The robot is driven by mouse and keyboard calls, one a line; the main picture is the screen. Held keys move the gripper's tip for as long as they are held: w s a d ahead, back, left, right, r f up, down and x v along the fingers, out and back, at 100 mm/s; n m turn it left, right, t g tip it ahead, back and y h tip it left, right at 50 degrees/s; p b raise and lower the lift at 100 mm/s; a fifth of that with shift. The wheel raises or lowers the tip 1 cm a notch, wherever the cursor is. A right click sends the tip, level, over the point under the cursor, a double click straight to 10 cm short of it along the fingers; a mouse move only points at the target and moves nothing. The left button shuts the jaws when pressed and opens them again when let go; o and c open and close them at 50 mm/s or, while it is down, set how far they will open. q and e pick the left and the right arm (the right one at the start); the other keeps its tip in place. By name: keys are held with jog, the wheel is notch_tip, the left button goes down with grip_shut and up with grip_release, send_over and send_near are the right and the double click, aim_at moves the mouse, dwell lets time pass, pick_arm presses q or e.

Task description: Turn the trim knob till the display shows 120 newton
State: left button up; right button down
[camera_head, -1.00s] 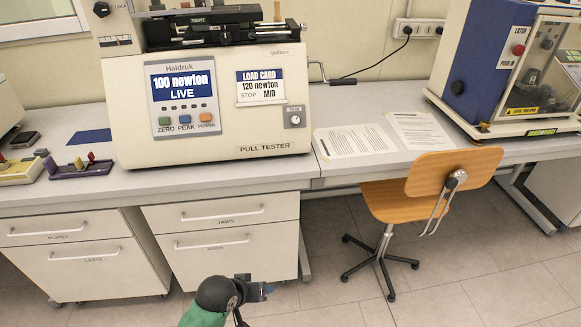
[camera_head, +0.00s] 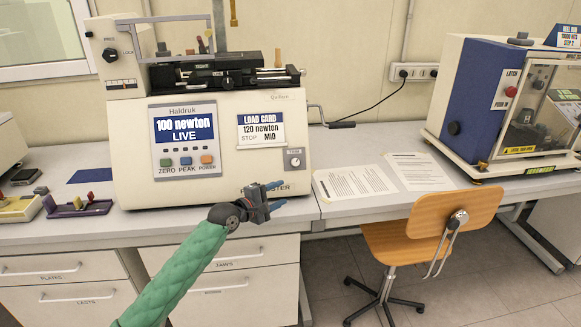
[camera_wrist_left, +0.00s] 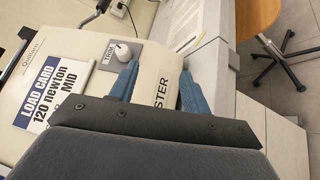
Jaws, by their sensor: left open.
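The pull tester (camera_head: 130,150) stands on the bench. Its display (camera_head: 184,128) reads "100 newton LIVE". The trim knob (camera_head: 295,161) is a small pale knob on a grey plate at the lower right of the front panel. The load card (camera_head: 261,131) reads "120 newton", "STOP MID". My left gripper (camera_head: 276,195) is open and empty, in front of and below the knob. In the left wrist view the knob (camera_wrist_left: 122,51) is beyond the tip of one blue finger, apart from the space between the fingers (camera_wrist_left: 157,82). My right gripper is not in view.
A crank handle (camera_head: 332,120) sticks out from the tester's right side. Papers (camera_head: 352,182) lie on the bench to the right. An orange chair (camera_head: 440,225) stands before the bench. A blue machine (camera_head: 470,100) stands at far right.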

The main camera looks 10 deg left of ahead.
pick_arm(q)
jog(key=n+t, duration=0.1)
jog(key=n, duration=0.1)
send_near(293, 164)
jog(key=shift+h, duration=0.3)
jog(key=p+x, duration=0.2)
jog(key=x, duration=0.5)
jog(key=shift+w, duration=0.2)
jog(key=shift+x, duration=0.75)
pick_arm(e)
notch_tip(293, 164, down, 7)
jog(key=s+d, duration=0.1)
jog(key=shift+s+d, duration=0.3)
pick_arm(q)
jog(key=shift+f, duration=0.15)
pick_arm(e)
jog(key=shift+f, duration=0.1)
pick_arm(q)
jog(key=c, duration=1)
